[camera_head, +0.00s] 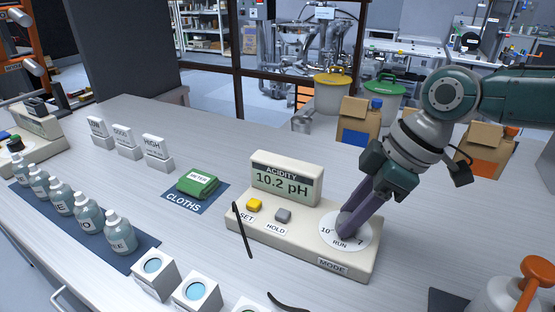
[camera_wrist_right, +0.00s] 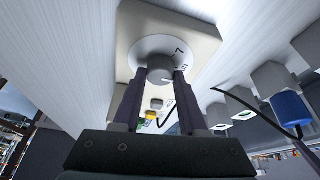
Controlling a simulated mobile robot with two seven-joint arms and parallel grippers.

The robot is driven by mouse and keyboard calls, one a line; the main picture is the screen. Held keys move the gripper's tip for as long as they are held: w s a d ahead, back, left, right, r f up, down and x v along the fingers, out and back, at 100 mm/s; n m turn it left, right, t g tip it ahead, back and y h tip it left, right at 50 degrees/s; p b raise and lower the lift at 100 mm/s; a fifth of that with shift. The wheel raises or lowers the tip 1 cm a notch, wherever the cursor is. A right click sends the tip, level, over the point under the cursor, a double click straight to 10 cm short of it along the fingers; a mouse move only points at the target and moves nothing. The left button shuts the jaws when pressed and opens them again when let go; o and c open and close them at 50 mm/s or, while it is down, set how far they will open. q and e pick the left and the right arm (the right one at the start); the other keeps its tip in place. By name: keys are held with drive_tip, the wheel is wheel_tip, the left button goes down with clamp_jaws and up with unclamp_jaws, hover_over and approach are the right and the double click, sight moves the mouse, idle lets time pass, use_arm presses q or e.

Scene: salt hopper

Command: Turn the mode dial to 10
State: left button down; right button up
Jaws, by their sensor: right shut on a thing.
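The mode dial is a round white plate (camera_head: 361,237) marked 10, RUN and 7, at the right end of a beige meter box (camera_head: 300,238) with a MODE label. Its grey knob (camera_wrist_right: 160,68) shows between the fingers in the wrist view. My right gripper (camera_head: 346,229) comes down from the upper right and is shut on the knob. Its fingers hide most of the knob in the head view, so I cannot tell where the knob points. The display (camera_head: 284,182) reads ACIDITY 10.2 pH. My left gripper is not in view.
A yellow SET button (camera_head: 254,204) and a grey HOLD button (camera_head: 283,215) sit left of the dial. A green cloth (camera_head: 197,185) lies on a blue mat behind left. Several bottles (camera_head: 120,236) stand at left. An orange-handled vessel (camera_head: 510,292) stands front right.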

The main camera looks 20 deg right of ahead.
clamp_jaws()
drive_tip(key=shift+r, duration=0.1)
drive_tip(key=shift+a+r+m+p, duration=0.15)
drive_tip(key=shift+m+p, duration=0.45)
drive_tip(key=shift+p, duration=0.4)
drive_tip(key=m+h+p, duration=0.1)
drive_tip(key=m+p, duration=0.1)
drive_tip(key=p, duration=0.1)
drive_tip(key=m+t+p, duration=0.1)
drive_tip(key=m+p, duration=0.2)
drive_tip(key=shift+s+a+h, duration=0.1)
drive_tip(key=shift+s+h, duration=0.05)
drive_tip(key=shift+h, duration=0.25)
drive_tip(key=m+h+p, duration=0.1)
drive_tip(key=m+p, duration=0.1)
drive_tip(key=m, duration=0.1)
drive_tip(key=shift+a+t, duration=0.1)
drive_tip(key=shift+t, duration=0.3)
drive_tip(key=shift+m+h+p, duration=0.5)
drive_tip(key=shift+m+p, duration=0.25)
drive_tip(key=shift+m, duration=0.45)
drive_tip(key=shift+f+m, duration=0.2)
drive_tip(key=shift+m, duration=0.1)
